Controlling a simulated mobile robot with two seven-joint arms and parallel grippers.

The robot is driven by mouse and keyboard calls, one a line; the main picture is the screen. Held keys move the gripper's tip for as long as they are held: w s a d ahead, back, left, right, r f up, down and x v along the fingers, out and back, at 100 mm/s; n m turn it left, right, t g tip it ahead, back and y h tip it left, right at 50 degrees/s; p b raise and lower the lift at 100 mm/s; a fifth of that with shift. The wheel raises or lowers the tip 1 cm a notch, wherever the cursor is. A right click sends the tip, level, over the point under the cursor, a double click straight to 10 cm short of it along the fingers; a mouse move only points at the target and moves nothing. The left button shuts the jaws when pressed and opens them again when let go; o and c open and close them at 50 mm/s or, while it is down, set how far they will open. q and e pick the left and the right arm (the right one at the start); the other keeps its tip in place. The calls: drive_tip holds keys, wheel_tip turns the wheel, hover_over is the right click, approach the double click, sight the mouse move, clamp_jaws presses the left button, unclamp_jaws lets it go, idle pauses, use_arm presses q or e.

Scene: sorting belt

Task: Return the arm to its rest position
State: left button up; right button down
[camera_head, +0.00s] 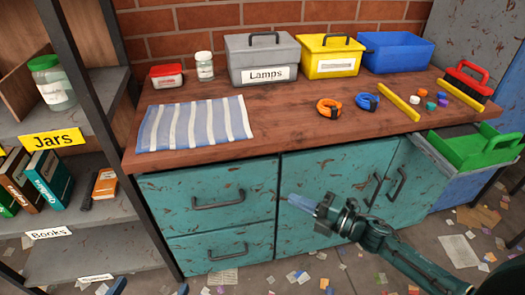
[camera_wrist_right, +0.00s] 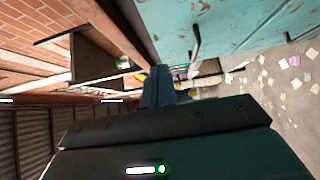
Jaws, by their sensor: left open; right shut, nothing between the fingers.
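My right gripper (camera_head: 302,204) reaches in from the lower right in the head view, in front of the teal cabinet doors and below the worktop. Its blue fingers are shut with nothing between them. In the right wrist view its closed fingers (camera_wrist_right: 163,88) show past the dark gripper body. My left gripper (camera_head: 150,287) shows only as two blue fingertips, set apart, at the bottom edge of the head view. It is open; the rest of it is out of frame.
A wooden worktop (camera_head: 300,120) holds a striped cloth (camera_head: 194,123), a grey Lamps box (camera_head: 263,60), a yellow box (camera_head: 328,56) and a blue bin (camera_head: 395,52). A shelf unit (camera_head: 100,190) stands left. Scraps litter the floor.

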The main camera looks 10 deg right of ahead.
drive_tip(key=s+a+r+m+h, duration=0.2)
drive_tip(key=s+m+h, duration=0.1)
drive_tip(key=s+m, duration=0.4)
drive_tip(key=s+a+r+m+t+h, duration=0.1)
drive_tip(key=s+r+m+h, duration=0.15)
drive_tip(key=s+m, duration=0.45)
drive_tip(key=s+a+r+m+h, duration=0.2)
drive_tip(key=s+m+h, duration=0.15)
drive_tip(key=m, duration=0.75)
use_arm(q)
drive_tip(key=r+g+p, duration=0.1)
drive_tip(key=r+p, duration=0.2)
drive_tip(key=p, duration=0.7)
drive_tip(key=r+g+y+p, duration=0.1)
drive_tip(key=r+g+p, duration=0.1)
drive_tip(key=p, duration=0.7)
drive_tip(key=shift+w+r+p, duration=0.2)
drive_tip(key=shift+r+p, duration=0.15)
drive_tip(key=shift+r, duration=0.05)
use_arm(e)
wheel_tip(320, 180, up, 5)
drive_tip(key=g, duration=0.3)
drive_tip(key=shift+f+n+h, duration=0.1)
drive_tip(key=shift+n+h, duration=0.2)
drive_tip(key=shift+n, duration=0.1)
